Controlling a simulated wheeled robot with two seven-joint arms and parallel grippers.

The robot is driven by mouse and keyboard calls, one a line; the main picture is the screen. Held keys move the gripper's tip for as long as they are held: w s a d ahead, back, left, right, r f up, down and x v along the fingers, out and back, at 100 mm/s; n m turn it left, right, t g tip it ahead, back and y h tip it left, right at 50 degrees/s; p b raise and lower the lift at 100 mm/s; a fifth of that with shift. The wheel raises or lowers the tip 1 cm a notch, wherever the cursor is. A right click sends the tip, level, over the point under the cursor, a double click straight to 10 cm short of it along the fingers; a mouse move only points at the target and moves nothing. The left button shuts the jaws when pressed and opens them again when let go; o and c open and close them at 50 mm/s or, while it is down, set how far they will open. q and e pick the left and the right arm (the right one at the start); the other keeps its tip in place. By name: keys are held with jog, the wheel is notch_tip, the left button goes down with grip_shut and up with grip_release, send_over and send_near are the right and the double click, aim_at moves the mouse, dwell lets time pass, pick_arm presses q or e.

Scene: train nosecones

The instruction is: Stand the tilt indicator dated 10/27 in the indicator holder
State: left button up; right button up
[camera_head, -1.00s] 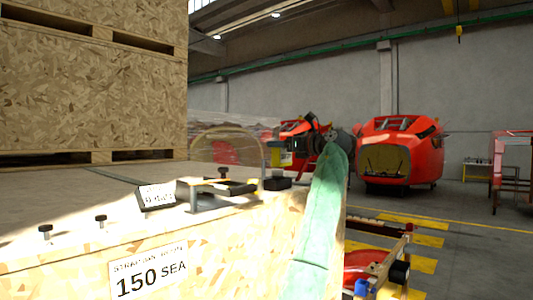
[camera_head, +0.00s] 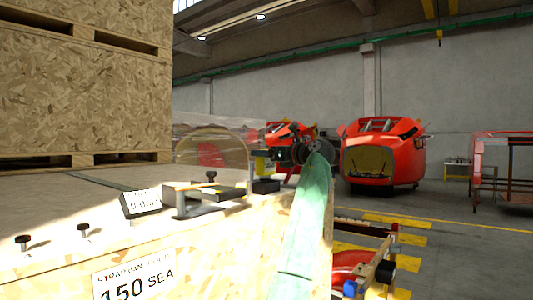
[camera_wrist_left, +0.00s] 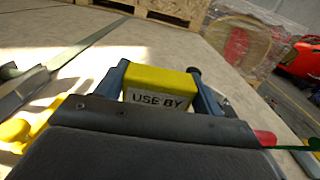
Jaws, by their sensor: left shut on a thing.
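My left gripper (camera_head: 264,160) is above the far right part of the wooden crate top, at the end of a green-covered arm. In the left wrist view my left gripper (camera_wrist_left: 160,90) has its two blue-grey fingers closed on the sides of a yellow block (camera_wrist_left: 160,84) with a white "USE BY" label. The block's date is hidden behind the gripper body. I cannot tell which thing is the indicator holder.
A metal bracket with a black knob (camera_head: 211,176) stands near the crate edge. A black block (camera_head: 265,187) is beside it. Two black knobs (camera_head: 83,230) stand at the front left. A large wooden crate (camera_head: 80,80) rises behind. Red nosecones (camera_head: 382,152) stand on the floor beyond.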

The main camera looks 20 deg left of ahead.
aim_at(271, 166)
pick_arm(q)
jog(key=shift+f, duration=1.15)
jog(key=shift+f+b, duration=0.3)
jog(key=shift+f, duration=0.6)
jog(key=o, duration=1)
jog(key=shift+o, duration=0.2)
jog(key=shift+d+f, duration=0.1)
jog(key=shift+d, duration=0.2)
jog(key=shift+b+v, duration=0.85)
jog(key=shift+v, duration=0.2)
jog(key=b+v, duration=0.1)
jog(key=v, duration=0.2)
jog(key=shift+s+d+f, duration=0.1)
jog(key=shift+b+v, duration=0.55)
jog(key=shift+v, duration=0.5)
pick_arm(e)
jog(key=w+a+r, duration=0.4)
jog(key=w+r, duration=0.1)
jog(key=w, duration=0.1)
jog(key=shift+w, duration=0.4)
jog(key=shift+s+f, duration=0.1)
